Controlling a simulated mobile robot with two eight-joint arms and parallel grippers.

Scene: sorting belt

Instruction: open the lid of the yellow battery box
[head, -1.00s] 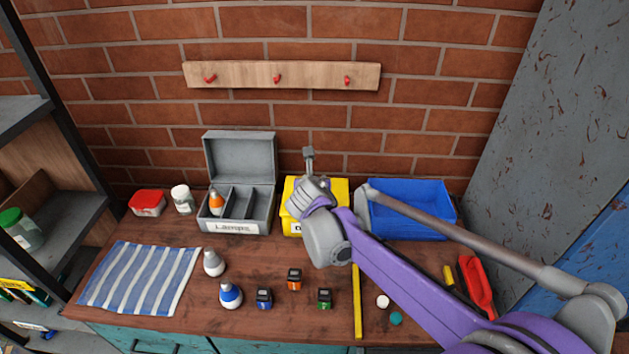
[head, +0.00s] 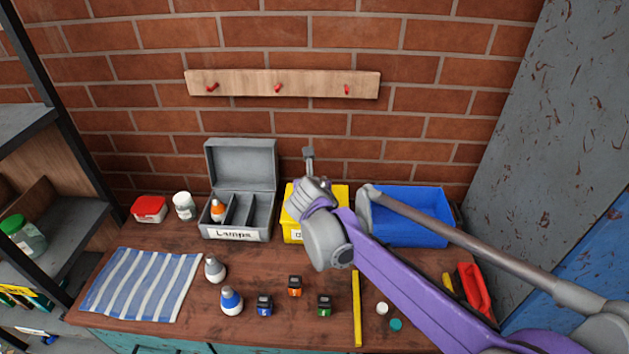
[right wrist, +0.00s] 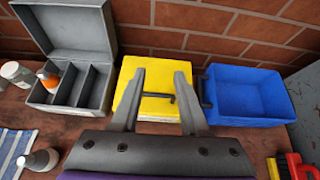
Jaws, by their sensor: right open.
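The yellow battery box (head: 336,194) stands on the bench between the grey lamp box and the blue bin, partly hidden behind my right arm in the head view. In the right wrist view the yellow box (right wrist: 150,78) shows a flat yellow top that looks closed. A dark bar-shaped handle (right wrist: 160,97) crosses it near the front. My right gripper (right wrist: 161,72) is open, and its two fingers appear on either side of most of this handle, with nothing between them held. I cannot tell whether they touch it. My left gripper is not in view.
The grey lamp box (head: 240,160) stands open to the left; the blue bin (head: 415,218) is close on the right. Lamps, small blocks and a yellow strip (head: 357,308) lie in front. A brick wall with a hook rail (head: 300,84) rises behind.

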